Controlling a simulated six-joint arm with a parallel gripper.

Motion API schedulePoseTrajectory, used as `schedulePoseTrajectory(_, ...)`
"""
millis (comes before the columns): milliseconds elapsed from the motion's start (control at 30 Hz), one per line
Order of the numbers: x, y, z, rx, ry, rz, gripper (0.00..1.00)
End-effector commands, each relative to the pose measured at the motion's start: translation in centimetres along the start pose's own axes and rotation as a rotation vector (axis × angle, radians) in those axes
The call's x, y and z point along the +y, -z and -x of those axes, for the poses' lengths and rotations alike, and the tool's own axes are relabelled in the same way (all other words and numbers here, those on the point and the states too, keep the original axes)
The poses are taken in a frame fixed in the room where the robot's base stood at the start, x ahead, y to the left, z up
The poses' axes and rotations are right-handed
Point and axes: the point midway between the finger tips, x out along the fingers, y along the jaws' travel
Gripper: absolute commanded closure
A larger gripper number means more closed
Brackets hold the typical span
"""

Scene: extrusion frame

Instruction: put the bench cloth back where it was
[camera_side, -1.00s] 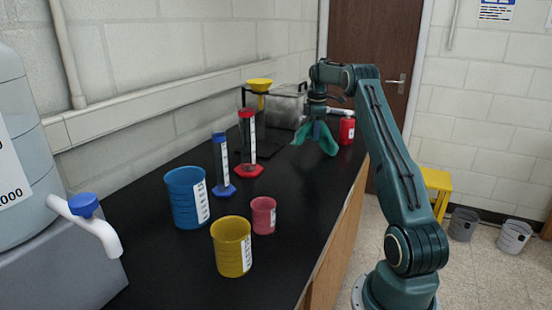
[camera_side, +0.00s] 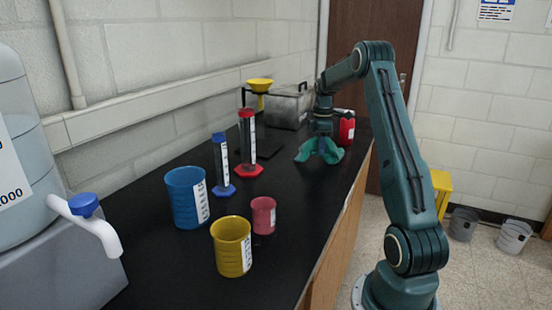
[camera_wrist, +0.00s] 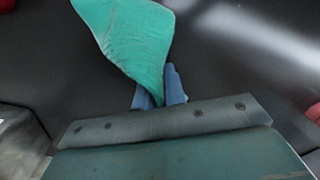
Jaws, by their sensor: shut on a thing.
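The bench cloth (camera_side: 333,155) is green and hangs in folds from my gripper (camera_side: 319,142) in the side view. Its lower edges are spread out at or just above the black bench top; I cannot tell whether they touch. In the wrist view the cloth (camera_wrist: 130,40) fans out from between the blue fingertips (camera_wrist: 160,95). The fingers are shut on it. The part inside the grip is hidden.
A red container (camera_side: 346,128) stands close behind the cloth, and a grey box (camera_side: 287,107) is at the wall. Red (camera_side: 248,145) and blue (camera_side: 221,165) cylinders stand left. Blue (camera_side: 186,197), yellow (camera_side: 231,247) and pink (camera_side: 263,215) beakers are nearer. Bench between cloth and beakers is clear.

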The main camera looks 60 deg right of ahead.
Motion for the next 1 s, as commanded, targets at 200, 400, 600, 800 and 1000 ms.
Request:
schedulePoseTrajectory(200, -1.9, -0.2, -0.8, 0.000, 0.001, 0.001, 1.00)
schedulePoseTrajectory(400, -3.5, -0.4, -1.5, 0.000, 0.001, 0.001, 1.00)
schedulePoseTrajectory(600, -4.2, -0.5, -1.9, 0.000, 0.000, 0.001, 1.00)
schedulePoseTrajectory(800, -4.4, -0.5, -2.0, 0.000, 0.001, 0.001, 1.00)
schedulePoseTrajectory(1000, -4.4, -0.5, -1.9, 0.000, 0.001, 0.001, 0.81)
